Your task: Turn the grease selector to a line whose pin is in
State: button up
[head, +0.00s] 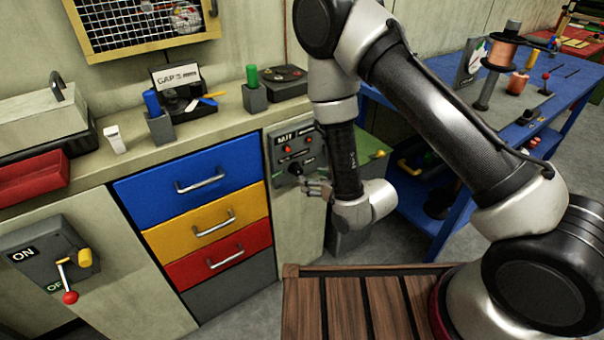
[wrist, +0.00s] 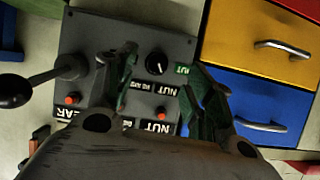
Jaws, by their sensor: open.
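The grey selector panel (head: 279,161) is on the cabinet front in the head view and upside down in the wrist view (wrist: 80,40). A round black selector knob (wrist: 157,63) with a white mark sits on it; the line it points to is unclear. Two red pins show, one by the large NUT label (wrist: 162,113) and one by the GEAR label (wrist: 72,99); I cannot tell how deep they sit. My gripper (wrist: 163,62) is open and empty, its fingers on either side of the knob in the picture. Contact is not visible. In the head view my gripper (head: 318,187) is just before the panel.
A lever with a black ball (wrist: 15,90) sticks out beside the panel's pins in the wrist view. Blue (head: 160,192), yellow and red drawers stand left of the panel. A blue table (head: 375,110) stands to the right. A slatted wooden top (head: 345,310) lies in front.

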aim_at(299, 171)
jog(key=shift+t, duration=0.3)
jog(key=x, duration=0.2)
jog(key=r+x, duration=0.1)
jog(key=x, duration=0.5)
jog(key=shift+w+a+r, duration=0.15)
jog(key=c, duration=1)
